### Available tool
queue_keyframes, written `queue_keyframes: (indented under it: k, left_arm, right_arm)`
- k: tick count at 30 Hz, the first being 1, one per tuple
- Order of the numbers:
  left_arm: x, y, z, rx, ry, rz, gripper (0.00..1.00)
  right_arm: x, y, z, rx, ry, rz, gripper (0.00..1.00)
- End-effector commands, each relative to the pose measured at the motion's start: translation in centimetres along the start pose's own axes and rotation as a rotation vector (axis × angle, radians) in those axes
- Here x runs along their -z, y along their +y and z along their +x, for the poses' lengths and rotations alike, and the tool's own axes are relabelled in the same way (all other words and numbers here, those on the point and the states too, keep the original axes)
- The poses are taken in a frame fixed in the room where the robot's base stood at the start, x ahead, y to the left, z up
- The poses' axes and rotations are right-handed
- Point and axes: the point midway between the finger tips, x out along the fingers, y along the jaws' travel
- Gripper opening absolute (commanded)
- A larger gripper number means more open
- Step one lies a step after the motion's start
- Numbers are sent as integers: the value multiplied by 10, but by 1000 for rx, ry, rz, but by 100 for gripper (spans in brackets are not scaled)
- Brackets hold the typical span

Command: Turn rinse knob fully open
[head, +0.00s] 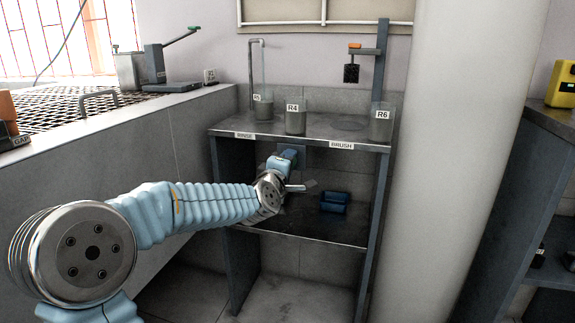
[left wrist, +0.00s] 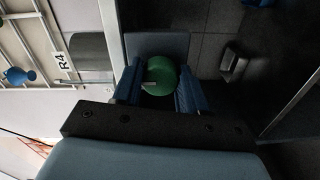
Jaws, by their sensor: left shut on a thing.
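The rinse knob (left wrist: 161,78) is round and green, with a short pale pointer on its face, in the left wrist view. It sits before a grey-blue plate (left wrist: 158,43). My left gripper (left wrist: 159,80) has its two blue fingers on either side of the knob and is shut on it. In the head view my left arm reaches under the bench top below the RINSE label (head: 245,135), and the arm and hand hide the knob. How far the knob is turned cannot be told. My right gripper is not in view.
The bench top (head: 345,128) carries beakers R5 (head: 263,108), R4 (head: 296,119) and R6 (head: 381,123), a bent pipe (head: 251,75) and a brush stand (head: 379,60). A BRUSH label (head: 341,145) is on its front edge. A dark blue object (head: 334,202) lies on the lower shelf.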

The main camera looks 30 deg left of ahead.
Motion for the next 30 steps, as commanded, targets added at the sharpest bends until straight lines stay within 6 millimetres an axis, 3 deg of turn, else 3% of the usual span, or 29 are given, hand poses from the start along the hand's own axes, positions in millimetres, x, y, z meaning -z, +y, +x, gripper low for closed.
queue_keyframes:
  k: [1, 6, 17, 20, 30]
  left_arm:
    - [0, -1, 0, 2, -1, 2, 45]
    - [0, -1, 0, 1, -1, 1, 67]
    - [0, 0, -8, -1, 0, 2, 67]
    - [0, -1, -25, -2, 0, 3, 67]
    - [0, 0, -106, -2, 0, 2, 67]
  right_arm:
    - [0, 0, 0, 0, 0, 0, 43]
    - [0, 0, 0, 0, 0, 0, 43]
    - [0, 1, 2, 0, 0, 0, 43]
    - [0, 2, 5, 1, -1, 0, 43]
    - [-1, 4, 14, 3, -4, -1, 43]
